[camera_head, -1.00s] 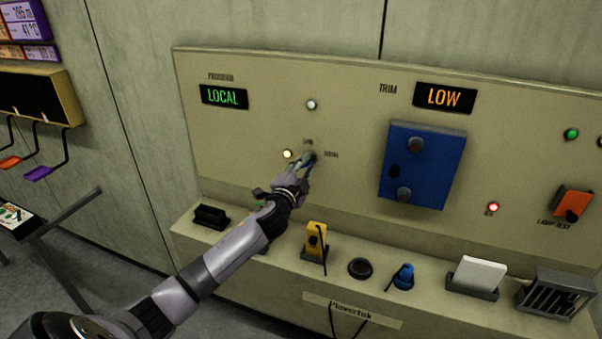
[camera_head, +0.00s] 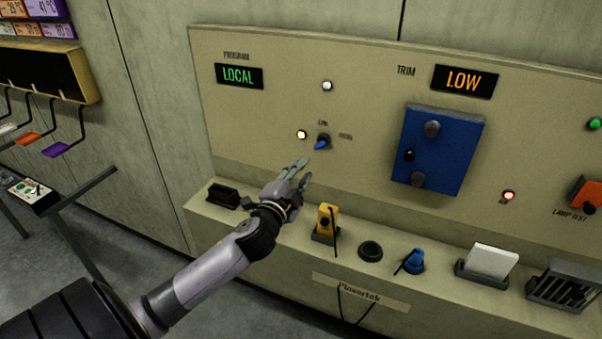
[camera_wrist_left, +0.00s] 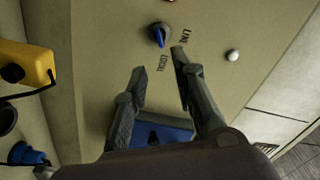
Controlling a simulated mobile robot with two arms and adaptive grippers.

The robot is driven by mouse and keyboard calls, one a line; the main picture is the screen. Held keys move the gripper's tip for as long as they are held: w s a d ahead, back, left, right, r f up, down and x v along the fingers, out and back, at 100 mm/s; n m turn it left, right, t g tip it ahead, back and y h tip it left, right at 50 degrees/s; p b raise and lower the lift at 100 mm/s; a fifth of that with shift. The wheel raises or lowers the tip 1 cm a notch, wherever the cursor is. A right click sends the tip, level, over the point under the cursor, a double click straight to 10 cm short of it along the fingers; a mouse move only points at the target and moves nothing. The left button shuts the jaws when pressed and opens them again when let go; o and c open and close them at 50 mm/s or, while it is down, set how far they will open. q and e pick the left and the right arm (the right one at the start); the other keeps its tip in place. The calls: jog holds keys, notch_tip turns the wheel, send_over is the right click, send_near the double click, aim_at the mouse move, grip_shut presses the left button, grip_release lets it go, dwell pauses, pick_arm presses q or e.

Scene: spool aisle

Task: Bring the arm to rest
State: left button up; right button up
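My left gripper (camera_head: 302,171) is in front of the beige panel, below and left of a blue selector knob (camera_head: 322,142). The left wrist view shows its two fingers (camera_wrist_left: 158,62) spread apart with nothing between them. The knob also shows in the left wrist view (camera_wrist_left: 160,36), beyond the fingertips and apart from them. The display above the knob reads LOCAL (camera_head: 239,75) in green. The right gripper is in neither view.
A ledge under the panel holds a yellow device (camera_head: 326,222), a blue plug-like item (camera_head: 413,262), a white block (camera_head: 490,261) and a dark slotted holder (camera_head: 565,286). A blue box (camera_head: 437,150) juts from the panel. Hooks with coloured tags (camera_head: 56,149) stick out at left.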

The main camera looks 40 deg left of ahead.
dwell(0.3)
pick_arm(q)
jog(key=s+d+f+n+g, duration=0.4)
jog(key=s+f, duration=0.2)
jog(key=f, duration=0.3)
jog(key=s+d+f+n+g+h, duration=0.1)
jog(key=s+d+f+g, duration=0.3)
jog(key=s, duration=0.4)
jog(key=s+d+f+n+g+h, duration=0.1)
jog(key=s+d+f+g+h, duration=0.2)
jog(key=s+d, duration=0.4)
jog(key=s+d+f+n+g, duration=0.2)
jog(key=s+d+f+g, duration=0.15)
jog(key=s, duration=0.55)
notch_tip(320, 180, down, 32)
jog(key=s+b, duration=0.2)
jog(key=b, duration=0.3)
jog(key=s+a+f+g+b, duration=0.2)
jog(key=s+f+b, duration=0.1)
jog(key=s+f, duration=1.3)
notch_tip(320, 180, down, 4)
jog(key=shift+s+a+r+m, duration=0.15)
jog(key=shift+s+a+m, duration=0.1)
jog(key=shift+m, duration=0.15)
